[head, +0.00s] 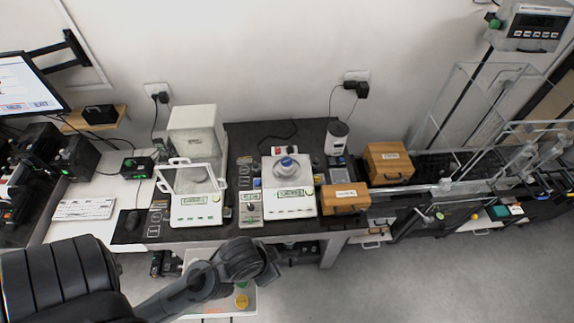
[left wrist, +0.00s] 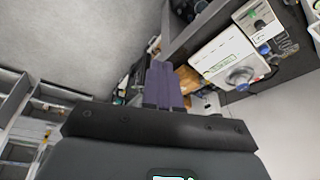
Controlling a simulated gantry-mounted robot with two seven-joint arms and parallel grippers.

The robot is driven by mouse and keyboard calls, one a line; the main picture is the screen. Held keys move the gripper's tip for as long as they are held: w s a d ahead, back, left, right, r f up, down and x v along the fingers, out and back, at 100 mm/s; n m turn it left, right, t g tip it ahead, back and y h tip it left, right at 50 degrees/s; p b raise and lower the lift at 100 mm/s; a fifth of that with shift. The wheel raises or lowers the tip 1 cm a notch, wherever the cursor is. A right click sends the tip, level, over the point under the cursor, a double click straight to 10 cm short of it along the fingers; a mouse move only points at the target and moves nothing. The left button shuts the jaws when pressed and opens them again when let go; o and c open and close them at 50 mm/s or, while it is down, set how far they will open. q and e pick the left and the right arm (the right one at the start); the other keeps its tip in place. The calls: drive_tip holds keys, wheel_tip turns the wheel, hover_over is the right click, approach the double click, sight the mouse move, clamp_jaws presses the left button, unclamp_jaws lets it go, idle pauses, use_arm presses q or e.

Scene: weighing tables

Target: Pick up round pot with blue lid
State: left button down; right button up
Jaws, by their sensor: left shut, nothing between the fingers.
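A small round pot with a blue lid (head: 287,162) sits on the pan of the white balance in the middle of the dark table in the head view. In the head view, my left arm reaches in low, in front of the table. My right gripper is not in view.
A balance with a glass draft shield (head: 195,180) stands left of the pot. A small wooden box (head: 346,198) is close right of its balance, with a larger wooden box (head: 388,163) beyond. A small grey device (head: 250,208) stands between the balances.

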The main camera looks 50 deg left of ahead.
use_arm(q)
drive_tip(key=c, duration=1.8)
unclamp_jaws()
drive_tip(key=o, duration=1.6)
drive_tip(key=shift+c, duration=0.2)
